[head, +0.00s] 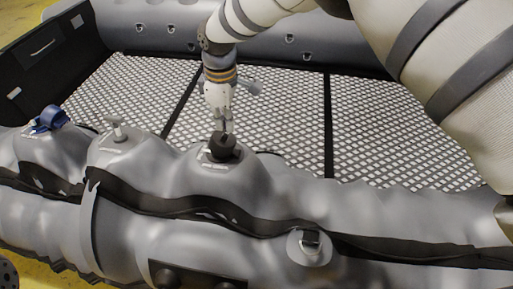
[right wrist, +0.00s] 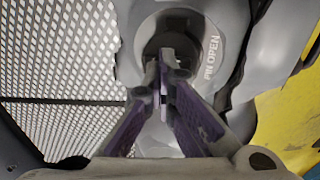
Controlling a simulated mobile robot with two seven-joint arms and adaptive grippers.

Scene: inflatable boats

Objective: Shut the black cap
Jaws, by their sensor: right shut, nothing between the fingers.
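The black cap (head: 222,147) is a short dark cylinder on the crest of the boat's grey tube, on a pale round valve base. My right gripper (head: 226,130) comes down from above, its fingertips at the cap's top edge. In the right wrist view the shut, empty fingers (right wrist: 167,62) point at the dark round cap (right wrist: 161,33) and hide part of it. I cannot tell whether they touch it, or how far the cap is seated. My left gripper is not in view.
A grey T-shaped valve handle (head: 117,130) and a blue cap (head: 47,118) stand farther left on the tube. A black strap (head: 150,206) and a D-ring patch (head: 309,246) lie in front. The patterned boat floor (head: 275,115) behind is clear.

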